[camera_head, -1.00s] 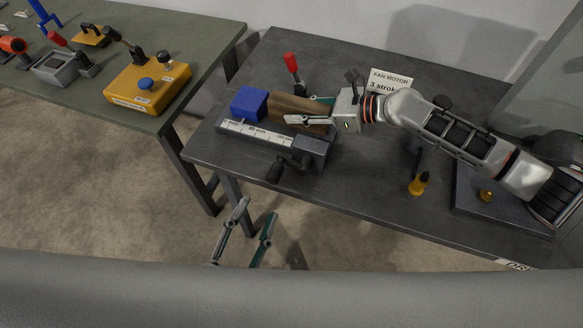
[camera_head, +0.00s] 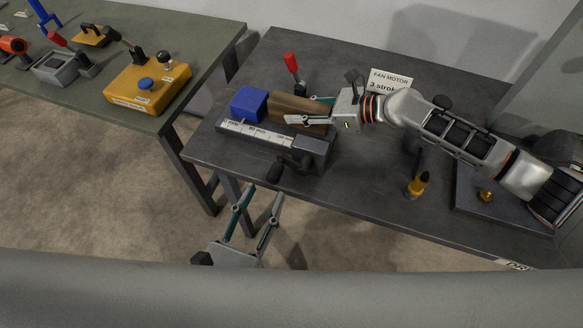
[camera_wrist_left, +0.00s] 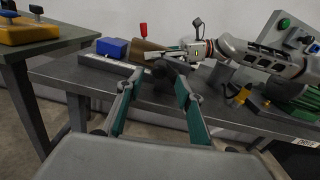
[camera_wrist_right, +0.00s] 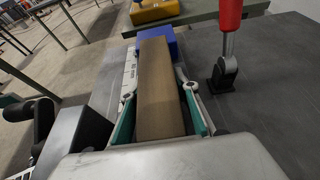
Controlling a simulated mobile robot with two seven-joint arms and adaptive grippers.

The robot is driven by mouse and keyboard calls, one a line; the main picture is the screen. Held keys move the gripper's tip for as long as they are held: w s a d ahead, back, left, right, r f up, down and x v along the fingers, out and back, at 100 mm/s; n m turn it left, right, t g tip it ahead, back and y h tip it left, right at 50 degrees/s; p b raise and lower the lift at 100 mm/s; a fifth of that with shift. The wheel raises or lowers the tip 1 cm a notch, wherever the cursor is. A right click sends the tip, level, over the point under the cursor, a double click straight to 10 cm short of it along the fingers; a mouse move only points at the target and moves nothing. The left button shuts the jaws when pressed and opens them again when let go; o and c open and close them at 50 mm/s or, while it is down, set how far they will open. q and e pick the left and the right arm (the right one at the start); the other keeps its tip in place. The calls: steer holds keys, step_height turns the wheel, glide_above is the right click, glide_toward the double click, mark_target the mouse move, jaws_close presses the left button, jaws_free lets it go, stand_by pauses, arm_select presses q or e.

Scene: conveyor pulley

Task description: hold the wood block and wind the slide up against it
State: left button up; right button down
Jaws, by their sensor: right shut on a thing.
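The wood block (camera_head: 292,108) lies lengthwise on the device with the ruler scale (camera_head: 255,133). My right gripper (camera_head: 308,110) is shut on it, with one finger along each side in the right wrist view (camera_wrist_right: 160,95). The blue block (camera_head: 249,104) sits at the wood block's far left end; they look touching or nearly so, and I cannot tell which. A crank with a dark knob (camera_head: 274,172) sticks out from the device's front, below the dark end housing (camera_head: 314,149). My left gripper (camera_head: 258,192) is open and empty, below the table's front edge near the crank knob.
A red-handled lever (camera_head: 291,63) stands behind the device. A fan motor sign (camera_head: 391,80) is behind my right wrist. A yellow-and-black part (camera_head: 418,185) stands to the right. The green table (camera_head: 214,60) at left holds a yellow box (camera_head: 148,86). A floor gap separates the tables.

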mark_target(271, 182)
arm_select(q)
steer(key=shift+x, duration=3.6)
steer(key=shift+f, duration=0.1)
steer(key=shift+c, duration=0.3)
steer(key=c, duration=0.7)
